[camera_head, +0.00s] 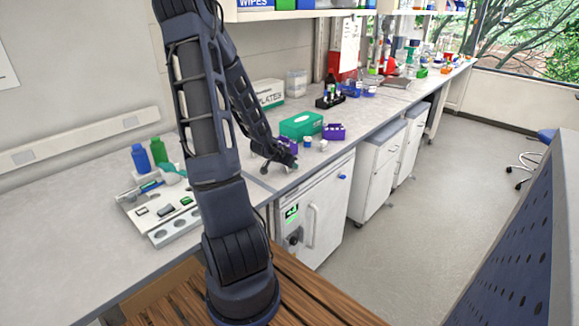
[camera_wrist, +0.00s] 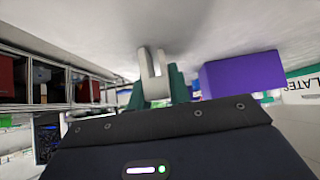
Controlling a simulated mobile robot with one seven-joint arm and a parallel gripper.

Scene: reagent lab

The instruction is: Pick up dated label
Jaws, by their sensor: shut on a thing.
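My gripper (camera_head: 281,163) is low over the front part of the bench, close to its front edge and left of the purple racks. The wrist view looks past the dark gripper body. A small pale two-pronged piece (camera_wrist: 153,88) stands straight ahead of that body, with dark teal surfaces (camera_wrist: 178,84) beside and behind it. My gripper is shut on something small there. I see no date or writing, so I cannot tell whether it is the dated label. In the head view my wrist hides most of the held thing.
A purple rack (camera_head: 334,132), a white-lidded jar (camera_head: 308,142) and a teal box (camera_head: 301,124) stand close by. The purple block also shows in the wrist view (camera_wrist: 240,74). The left bench surface (camera_head: 60,235) is clear.

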